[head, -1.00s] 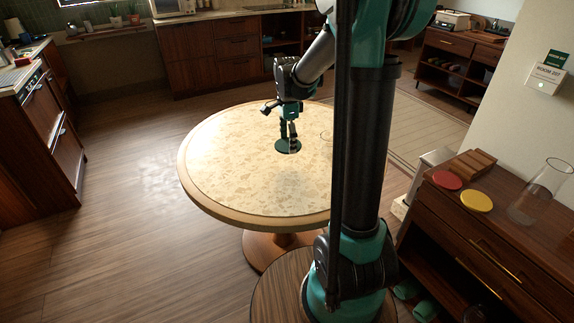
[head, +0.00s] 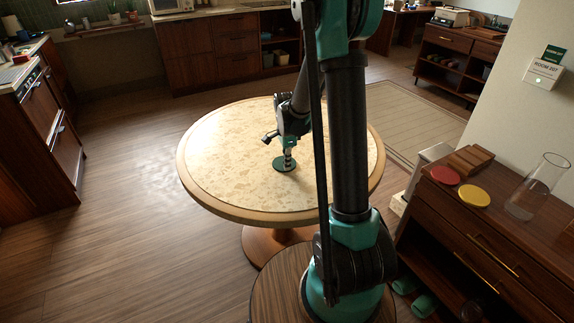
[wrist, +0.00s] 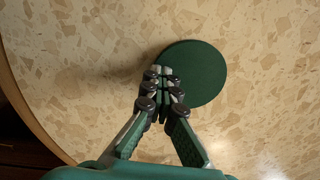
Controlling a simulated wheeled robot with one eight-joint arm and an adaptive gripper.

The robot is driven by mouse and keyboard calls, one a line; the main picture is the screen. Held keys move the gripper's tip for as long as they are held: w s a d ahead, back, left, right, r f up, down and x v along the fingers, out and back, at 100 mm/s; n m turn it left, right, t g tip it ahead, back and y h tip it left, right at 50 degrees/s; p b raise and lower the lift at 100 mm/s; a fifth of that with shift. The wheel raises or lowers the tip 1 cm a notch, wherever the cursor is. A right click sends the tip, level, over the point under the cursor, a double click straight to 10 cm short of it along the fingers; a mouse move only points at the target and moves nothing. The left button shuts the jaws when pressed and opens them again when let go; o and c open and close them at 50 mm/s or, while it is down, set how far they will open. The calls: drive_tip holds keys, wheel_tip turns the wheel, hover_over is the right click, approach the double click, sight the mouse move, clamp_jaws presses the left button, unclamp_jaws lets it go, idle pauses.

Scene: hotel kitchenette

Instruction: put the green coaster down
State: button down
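The green coaster (head: 285,164) is a flat, dark green disc over the pale, patterned top of the round table (head: 235,182). My gripper (head: 289,160) points down, with its fingertips at the coaster. In the wrist view the two fingers of my gripper (wrist: 163,76) are nearly together and overlap the left edge of the coaster (wrist: 198,72). They look shut on it, though the contact itself is hidden. The coaster lies about level, very near or on the tabletop; I cannot tell whether it touches.
The tabletop around the coaster is clear. On the wooden cabinet (head: 480,222) at right are a red coaster (head: 445,175), a yellow coaster (head: 474,195), a wooden holder (head: 470,159) and a glass vessel (head: 537,188). Kitchen counters stand behind and at left.

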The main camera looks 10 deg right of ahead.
drive_tip(key=c, duration=2.3)
unclamp_jaws()
drive_tip(key=shift+f, duration=0.15)
drive_tip(key=o, duration=0.7)
drive_tip(key=shift+w+f, duration=0.1)
drive_tip(key=shift+f, duration=0.05)
drive_tip(key=o, duration=1.6)
